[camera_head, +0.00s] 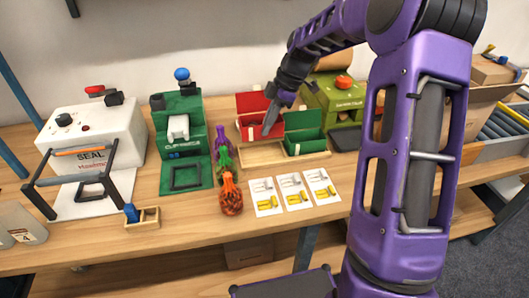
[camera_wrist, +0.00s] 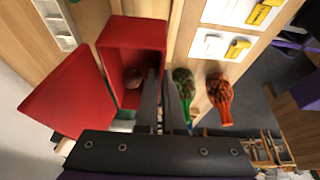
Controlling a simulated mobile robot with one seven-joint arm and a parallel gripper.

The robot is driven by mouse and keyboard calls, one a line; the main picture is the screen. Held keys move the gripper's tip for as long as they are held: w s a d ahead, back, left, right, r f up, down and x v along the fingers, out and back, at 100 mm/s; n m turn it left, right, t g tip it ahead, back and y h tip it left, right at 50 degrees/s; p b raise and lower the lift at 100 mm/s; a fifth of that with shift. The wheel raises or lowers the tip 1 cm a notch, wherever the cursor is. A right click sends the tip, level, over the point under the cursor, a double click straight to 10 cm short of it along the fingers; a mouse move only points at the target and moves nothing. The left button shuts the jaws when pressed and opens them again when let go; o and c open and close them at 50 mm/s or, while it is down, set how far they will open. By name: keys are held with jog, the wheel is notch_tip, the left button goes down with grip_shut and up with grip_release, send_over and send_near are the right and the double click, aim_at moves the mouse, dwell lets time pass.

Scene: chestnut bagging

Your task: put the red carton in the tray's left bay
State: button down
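The red carton (camera_head: 251,131), lid (camera_head: 252,102) raised, stands upright at the left end of the wooden tray (camera_head: 262,157), seemingly in the left bay; its base is partly hidden. The green carton (camera_head: 304,143), also open, stands in the tray's right part. My gripper (camera_head: 268,128) reaches down to the red carton's right side. In the wrist view, the fingers (camera_wrist: 164,80) are close together, one inside and one outside the red carton's side wall (camera_wrist: 136,30), and appear shut on it. A round brownish-red thing (camera_wrist: 134,78) lies inside the carton.
Purple, green and orange net bags (camera_head: 231,194) stand left of the tray. Picture cards (camera_head: 294,190) lie in front of it. A green machine (camera_head: 180,130) and white sealer (camera_head: 95,135) stand to the left. A green chestnut-labelled machine (camera_head: 335,98) stands behind.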

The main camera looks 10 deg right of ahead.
aim_at(283, 122)
notch_tip(283, 122, down, 8)
jog(key=shift+f+b, duration=0.15)
jog(key=shift+b, duration=0.4)
jog(key=shift+f, duration=0.15)
jog(key=c, duration=1)
grip_release()
jog(key=shift+c, duration=0.2)
jog(key=p+v, duration=0.1)
jog(key=v, duration=1.1)
jog(key=shift+a+r+p, duration=0.1)
jog(key=shift+r+p, duration=0.15)
jog(key=shift+p, duration=0.15)
